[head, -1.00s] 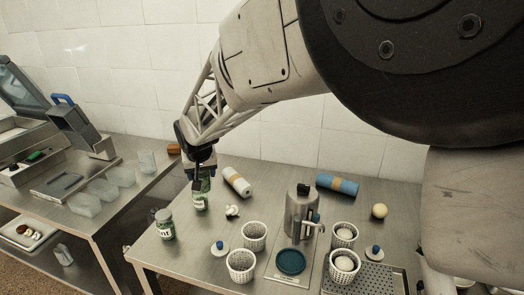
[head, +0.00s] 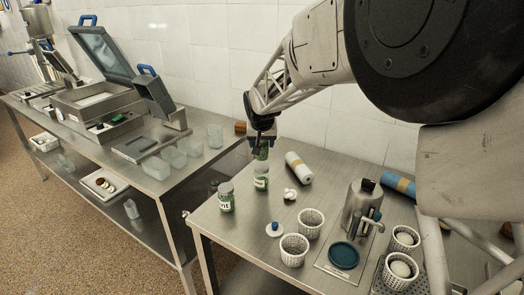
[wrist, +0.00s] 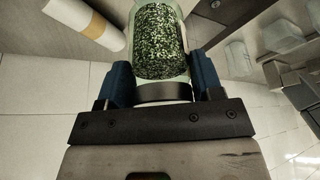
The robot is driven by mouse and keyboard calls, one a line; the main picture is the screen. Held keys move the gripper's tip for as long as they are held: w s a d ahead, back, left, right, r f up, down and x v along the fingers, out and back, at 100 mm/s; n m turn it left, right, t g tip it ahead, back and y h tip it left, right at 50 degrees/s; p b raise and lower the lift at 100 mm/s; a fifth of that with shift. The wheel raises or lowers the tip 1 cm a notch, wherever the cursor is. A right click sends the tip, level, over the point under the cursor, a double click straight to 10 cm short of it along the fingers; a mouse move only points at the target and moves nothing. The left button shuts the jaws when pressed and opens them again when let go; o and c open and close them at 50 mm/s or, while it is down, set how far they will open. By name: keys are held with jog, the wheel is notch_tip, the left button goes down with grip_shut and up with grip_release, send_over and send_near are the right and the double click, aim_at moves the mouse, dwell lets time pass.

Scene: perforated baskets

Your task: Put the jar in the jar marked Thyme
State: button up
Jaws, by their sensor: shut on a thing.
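My gripper (head: 262,143) is shut on a glass jar (wrist: 160,42) of green flakes with a dark lid between the blue fingers. In the head view the held jar (head: 262,153) is partly hidden by the fingers. Just below it in the picture, a second green jar (head: 261,180) with a white label stands on the table; I cannot tell the gap between them. Another labelled green jar (head: 226,198) stands upright to its left. The labels are too small to read surely, so I cannot tell which says Thyme.
A white roll (head: 298,168) lies right of the jars. White perforated baskets (head: 294,250), a blue-knobbed lid (head: 274,229) and a metal pot (head: 360,208) stand nearer. Another metal table (head: 165,188) with clear containers is at left, across a gap.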

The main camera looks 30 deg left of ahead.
aim_at(262, 150)
jog(key=shift+f, duration=1.8)
jog(key=shift+f, duration=0.1)
jog(key=o, duration=1.1)
jog(key=v, duration=1.2)
jog(key=shift+s, duration=0.1)
